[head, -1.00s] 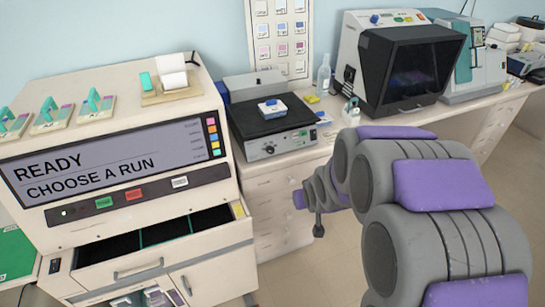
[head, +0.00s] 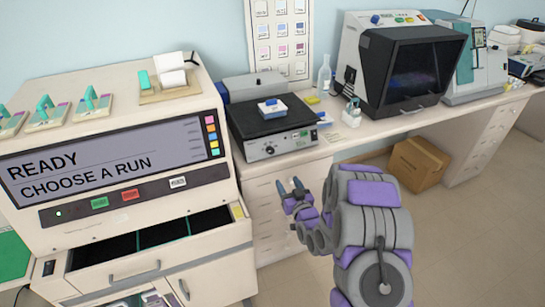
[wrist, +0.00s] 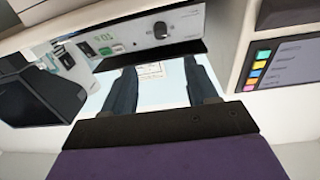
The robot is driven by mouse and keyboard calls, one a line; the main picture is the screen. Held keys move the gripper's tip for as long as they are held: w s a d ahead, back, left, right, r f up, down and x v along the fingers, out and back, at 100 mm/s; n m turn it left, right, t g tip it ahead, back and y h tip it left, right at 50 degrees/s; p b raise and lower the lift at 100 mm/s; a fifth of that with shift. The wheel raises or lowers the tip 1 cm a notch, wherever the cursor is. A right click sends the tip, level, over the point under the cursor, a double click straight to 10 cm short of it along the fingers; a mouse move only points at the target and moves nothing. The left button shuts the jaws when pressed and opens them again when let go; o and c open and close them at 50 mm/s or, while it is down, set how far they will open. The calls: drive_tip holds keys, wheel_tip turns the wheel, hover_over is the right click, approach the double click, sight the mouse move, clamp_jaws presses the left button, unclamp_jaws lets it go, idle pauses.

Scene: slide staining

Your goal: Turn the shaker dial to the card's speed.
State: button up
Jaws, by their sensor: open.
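The shaker (head: 245,135) stands on the bench, with a black platform on top and a pale front panel. Its dark round dial (head: 270,150) is on that panel; its setting is too small to read. The dial (wrist: 160,30) also shows near the top of the wrist view, ahead of my fingers. My gripper (head: 291,187) is open and empty, below and in front of the shaker, apart from the dial. Its two dark fingers (wrist: 163,75) show spread in the wrist view. I cannot make out a card with a readable speed.
A blue-and-white box (head: 272,107) sits on the shaker platform. The stainer (head: 120,215) at left reads "READY CHOOSE A RUN", with an open drawer below. A clear bottle (head: 324,78) and dark-fronted cabinet (head: 412,68) stand right. A cardboard box (head: 418,163) is under the bench.

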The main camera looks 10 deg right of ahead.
sight(271, 153)
drive_tip(key=w+a+b, duration=0.1)
drive_tip(key=w, duration=0.4)
drive_tip(key=w+a+b, duration=0.1)
drive_tip(key=w, duration=0.5)
drive_tip(key=w+a+b, duration=0.1)
drive_tip(key=w+b, duration=0.1)
drive_tip(key=w, duration=0.4)
drive_tip(key=shift+a, duration=0.3)
drive_tip(key=shift+c, duration=0.4)
drive_tip(key=c, duration=1)
